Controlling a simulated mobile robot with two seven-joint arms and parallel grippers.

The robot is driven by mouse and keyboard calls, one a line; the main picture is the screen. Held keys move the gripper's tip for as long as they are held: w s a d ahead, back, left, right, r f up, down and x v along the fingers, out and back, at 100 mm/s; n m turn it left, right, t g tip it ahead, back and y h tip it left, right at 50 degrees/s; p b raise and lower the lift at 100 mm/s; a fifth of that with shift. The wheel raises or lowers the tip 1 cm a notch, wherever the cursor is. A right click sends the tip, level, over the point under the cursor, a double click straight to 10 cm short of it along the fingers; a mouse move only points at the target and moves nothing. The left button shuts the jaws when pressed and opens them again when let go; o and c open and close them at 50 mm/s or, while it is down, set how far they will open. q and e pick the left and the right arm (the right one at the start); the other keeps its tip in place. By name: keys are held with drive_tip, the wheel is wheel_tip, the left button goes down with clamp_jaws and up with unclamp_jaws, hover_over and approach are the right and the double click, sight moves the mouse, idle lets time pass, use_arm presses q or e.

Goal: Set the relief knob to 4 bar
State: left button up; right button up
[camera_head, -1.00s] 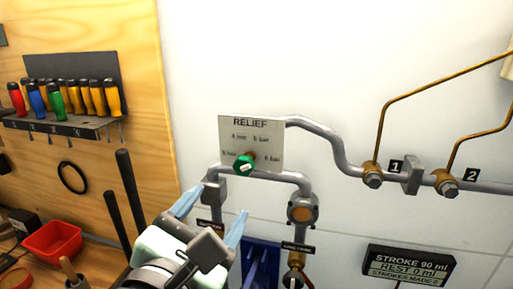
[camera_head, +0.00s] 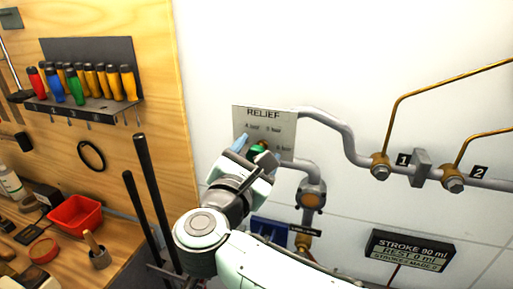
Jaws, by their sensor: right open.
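The green relief knob (camera_head: 258,148) sits on the grey RELIEF plate (camera_head: 264,114) on the white wall. Only its upper part shows; my right gripper hides the rest. The plate's printed bar marks are small and partly covered, and I cannot read which one the knob points to. My right gripper (camera_head: 257,146) is at the knob with its pale blue fingers apart, one on the left and one on the right of it. I cannot tell whether the fingers touch the knob. My left gripper is not in view.
Grey pipes (camera_head: 345,150) run right from the plate to brass fittings marked 1 and 2. A stroke display (camera_head: 412,250) hangs below them. Two black levers (camera_head: 155,190) stand left of my arm. Screwdrivers hang on the wooden board (camera_head: 150,60); a red bin (camera_head: 76,215) stands on the bench.

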drive_tip(key=shift+w, duration=0.1)
drive_tip(key=c, duration=1.1)
drive_tip(key=shift+o, duration=0.2)
